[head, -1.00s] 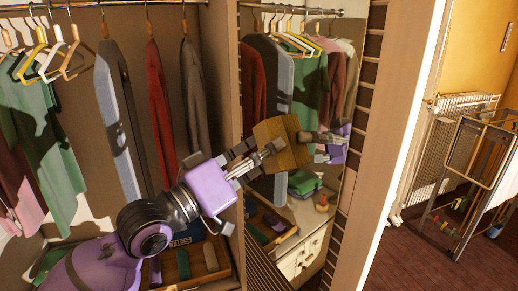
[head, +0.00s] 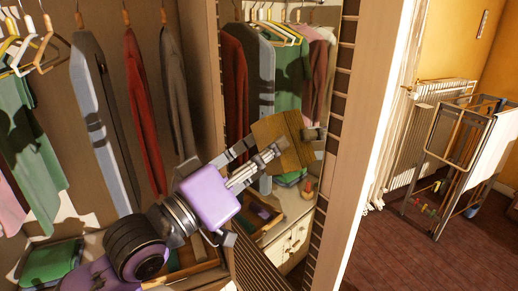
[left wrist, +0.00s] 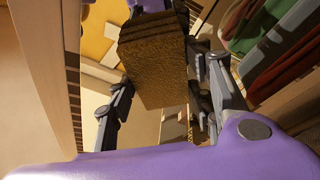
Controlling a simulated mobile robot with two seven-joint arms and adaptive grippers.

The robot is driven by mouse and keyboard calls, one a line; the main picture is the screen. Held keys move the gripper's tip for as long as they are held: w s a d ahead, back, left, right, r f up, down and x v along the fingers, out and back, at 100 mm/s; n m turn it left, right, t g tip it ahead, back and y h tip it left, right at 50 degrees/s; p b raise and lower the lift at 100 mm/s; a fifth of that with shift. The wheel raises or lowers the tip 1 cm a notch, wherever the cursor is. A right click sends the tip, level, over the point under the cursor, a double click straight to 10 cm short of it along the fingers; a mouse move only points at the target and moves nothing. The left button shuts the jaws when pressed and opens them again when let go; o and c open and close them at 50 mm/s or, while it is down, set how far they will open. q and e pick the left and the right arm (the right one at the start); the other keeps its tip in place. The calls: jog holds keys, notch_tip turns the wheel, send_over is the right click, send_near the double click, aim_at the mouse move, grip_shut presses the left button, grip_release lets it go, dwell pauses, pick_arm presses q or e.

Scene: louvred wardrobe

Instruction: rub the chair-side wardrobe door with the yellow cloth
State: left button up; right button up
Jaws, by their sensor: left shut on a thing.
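The yellow cloth (head: 270,142) is a thick, folded, brownish-yellow pad in the head view. My left gripper (head: 268,152) is shut on it. The cloth also fills the space between the fingers in the left wrist view (left wrist: 155,65). The wardrobe door (head: 327,150) has a slatted edge and a mirror-like panel (head: 297,208), which reflects clothes, drawers and my gripper. The cloth meets or nearly meets its reflection there; I cannot tell whether it touches. My right gripper is out of view.
Clothes (head: 140,110) hang in the wardrobe on the left, above a shelf with folded green cloth (head: 50,262). To the right are a radiator (head: 425,130) and a metal-framed rack (head: 460,170). Reddish floor (head: 390,260) lies open in front of them.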

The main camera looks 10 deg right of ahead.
pick_arm(q)
jog(key=shift+r, duration=0.2)
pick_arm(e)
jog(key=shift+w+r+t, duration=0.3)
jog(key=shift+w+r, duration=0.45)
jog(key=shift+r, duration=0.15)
pick_arm(q)
jog(key=w+a+b, duration=0.1)
jog(key=w+a, duration=0.2)
jog(key=w, duration=0.4)
jog(key=shift+a+f, duration=0.25)
jog(key=shift+a, duration=0.15)
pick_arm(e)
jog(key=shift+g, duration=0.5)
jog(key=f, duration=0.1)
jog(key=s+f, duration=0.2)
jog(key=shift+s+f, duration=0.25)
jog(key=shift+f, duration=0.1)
pick_arm(q)
jog(key=shift+a, duration=0.1)
jog(key=shift+s+a, duration=0.45)
jog(key=shift+a, duration=0.4)
jog(key=shift+s+a, duration=0.4)
jog(key=shift+a, duration=0.4)
jog(key=shift+s+a, duration=0.45)
jog(key=shift+a, duration=0.4)
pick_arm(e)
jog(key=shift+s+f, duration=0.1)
